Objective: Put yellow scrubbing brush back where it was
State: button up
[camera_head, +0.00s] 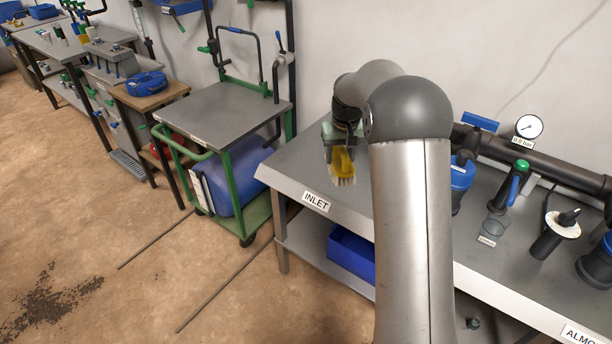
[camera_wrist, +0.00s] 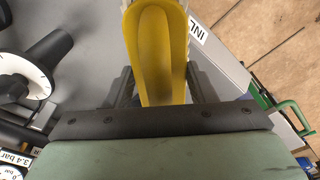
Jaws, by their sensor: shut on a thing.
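The yellow scrubbing brush (camera_head: 343,163) has a yellow body and pale bristles that point down in the head view. My gripper (camera_head: 342,142) is shut on it, near the left end of the grey bench (camera_head: 298,160) and close to the INLET label (camera_head: 316,201). In the wrist view the brush's yellow body (camera_wrist: 160,50) sits between the two dark fingers of my gripper (camera_wrist: 158,88). Pale bristles show along its edges. I cannot tell whether the bristles touch the bench top. My arm hides part of the bench.
A dark pipe with a pressure gauge (camera_head: 528,127), a green-and-blue valve (camera_head: 517,183) and a black fitting with a white disc (camera_head: 556,232) stand on the bench's right. A blue bin (camera_head: 351,254) sits on the lower shelf. A green trolley (camera_head: 213,164) stands left, across a floor gap.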

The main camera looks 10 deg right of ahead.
jog(key=w+a+f+p, duration=0.1)
jog(key=w+f, duration=0.1)
jog(key=w, duration=0.2)
jog(key=w+a+f+p, duration=0.1)
jog(key=w+a+f, duration=0.1)
jog(key=w+f, duration=0.1)
jog(key=w+a+f+p, duration=0.1)
jog(key=w+a+f, duration=0.1)
jog(key=w, duration=0.3)
jog(key=shift+a+f, duration=0.25)
jog(key=shift+f, duration=0.25)
jog(key=shift+w+a+f, duration=0.25)
jog(key=shift+w+f, duration=0.15)
jog(key=shift+f, duration=0.25)
jog(key=shift+f+p, duration=0.35)
jog(key=shift+f, duration=1.1)
jog(key=shift+f, duration=0.1)
